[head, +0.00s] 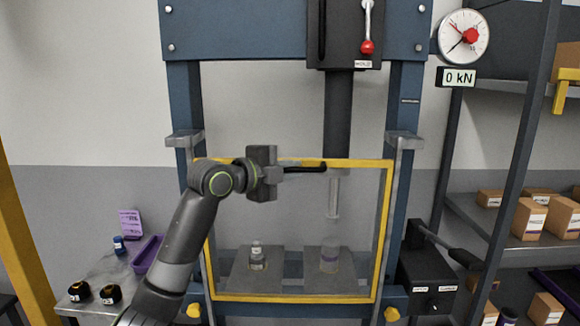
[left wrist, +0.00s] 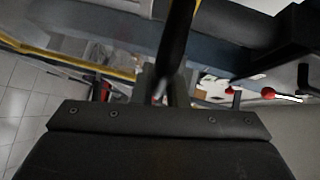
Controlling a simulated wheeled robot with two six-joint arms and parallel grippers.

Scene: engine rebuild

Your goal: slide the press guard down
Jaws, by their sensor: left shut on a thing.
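The press guard (head: 384,225) is a clear panel in a yellow frame. It stands across the front of the blue press, with its lower edge near the press's lower beam. A black handle (head: 309,169) runs along its top edge. My left gripper (head: 287,168) is shut on this handle at its left part. In the left wrist view the dark handle (left wrist: 177,40) runs up from between the fingers (left wrist: 165,88). My right gripper is not in view.
Behind the guard are a small bottle-like part (head: 257,256) and a pale cylinder (head: 330,258), below the ram (head: 338,110). A gauge (head: 463,37) and a 0 kN display (head: 457,77) are at upper right. Shelves with boxes (head: 530,219) stand right; a side table (head: 92,300) stands left.

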